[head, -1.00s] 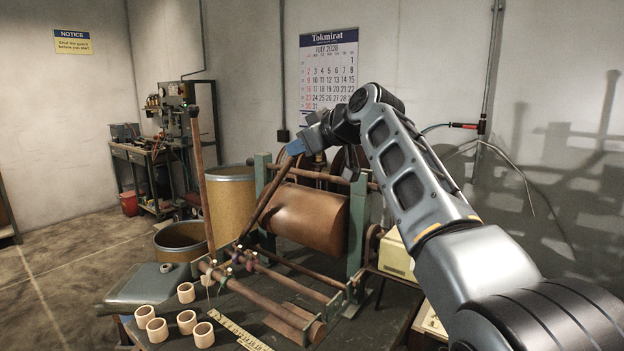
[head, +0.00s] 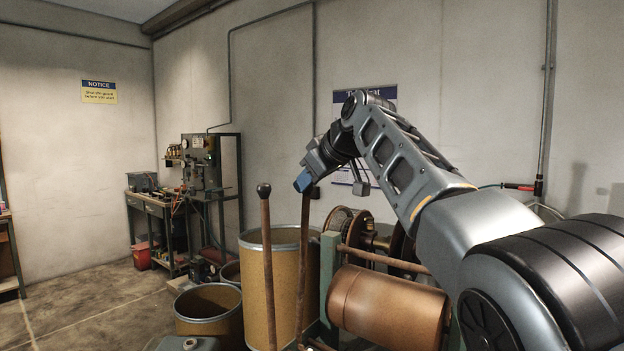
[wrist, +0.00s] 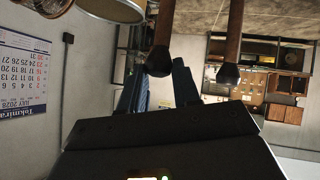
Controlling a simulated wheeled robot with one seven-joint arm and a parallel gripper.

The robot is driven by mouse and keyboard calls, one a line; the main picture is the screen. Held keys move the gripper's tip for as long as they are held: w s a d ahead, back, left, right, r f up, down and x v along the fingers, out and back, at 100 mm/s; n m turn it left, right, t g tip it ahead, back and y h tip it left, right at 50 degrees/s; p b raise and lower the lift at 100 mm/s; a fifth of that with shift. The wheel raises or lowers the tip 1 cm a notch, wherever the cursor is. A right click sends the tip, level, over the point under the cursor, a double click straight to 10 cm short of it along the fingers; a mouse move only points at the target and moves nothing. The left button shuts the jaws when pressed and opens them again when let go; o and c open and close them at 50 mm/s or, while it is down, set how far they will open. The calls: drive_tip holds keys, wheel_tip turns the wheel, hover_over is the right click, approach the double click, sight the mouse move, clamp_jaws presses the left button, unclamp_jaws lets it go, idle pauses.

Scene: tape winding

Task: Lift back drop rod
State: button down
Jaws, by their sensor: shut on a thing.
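Two long brown drop rods show in the head view. The left rod (head: 268,262) stands nearly upright with a dark ball knob on top, apart from my gripper. The other rod (head: 304,262), seemingly the back one, rises nearly upright to my gripper (head: 304,183), which is shut on its upper end. In the wrist view, the held rod (wrist: 165,28) ends in a dark knob between my blue fingertips (wrist: 160,92). The free rod (wrist: 233,30) and its knob show to the right there. The lower ends of both rods are hard to make out in the head view.
The copper-brown drum (head: 388,310) lies in its green frame (head: 330,262), right of the held rod. A tall fibre barrel (head: 253,240) stands behind the rods, with a shorter open barrel (head: 209,318) left. The wall calendar (head: 366,96) is partly behind my arm.

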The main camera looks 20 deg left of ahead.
drive_tip(key=shift+w+a+r, duration=0.25)
drive_tip(key=shift+w+r, duration=0.05)
drive_tip(key=shift+r, duration=0.1)
drive_tip(key=c, duration=1)
unclamp_jaws()
drive_tip(key=shift+o, duration=1)
drive_tip(key=shift+f, duration=0.2)
drive_tip(key=shift+s, duration=0.1)
drive_tip(key=b+v, duration=0.3)
drive_tip(key=v, duration=0.4)
drive_tip(key=shift+s+d+r, duration=0.2)
drive_tip(key=shift+r, duration=0.05)
